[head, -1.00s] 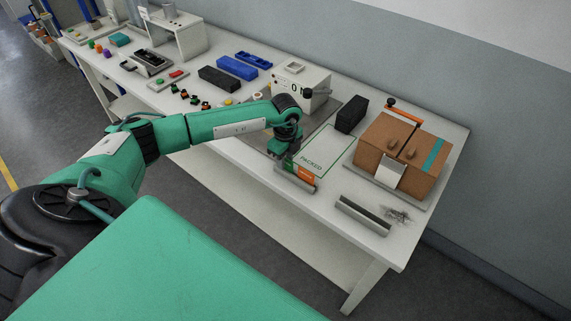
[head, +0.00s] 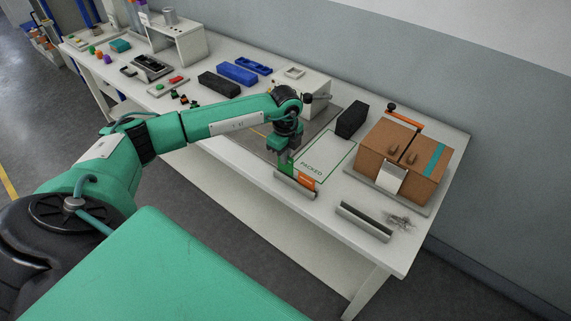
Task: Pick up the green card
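The green card (head: 285,163) is upright under my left gripper (head: 284,152), at the left end of a small grey card holder (head: 294,188) near the table's front edge. It stands higher than the orange card (head: 304,182) beside it. My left gripper points down and appears shut on the card's upper part; the fingers are small and partly hidden. Whether the card's lower edge is clear of the holder cannot be told. My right gripper is not in view.
A mat marked PACKED (head: 323,158) lies right of the gripper. A black block (head: 351,119), a brown carton (head: 403,160) and an empty-looking grey holder (head: 363,222) are farther right. Blue trays (head: 237,73) and small parts lie left.

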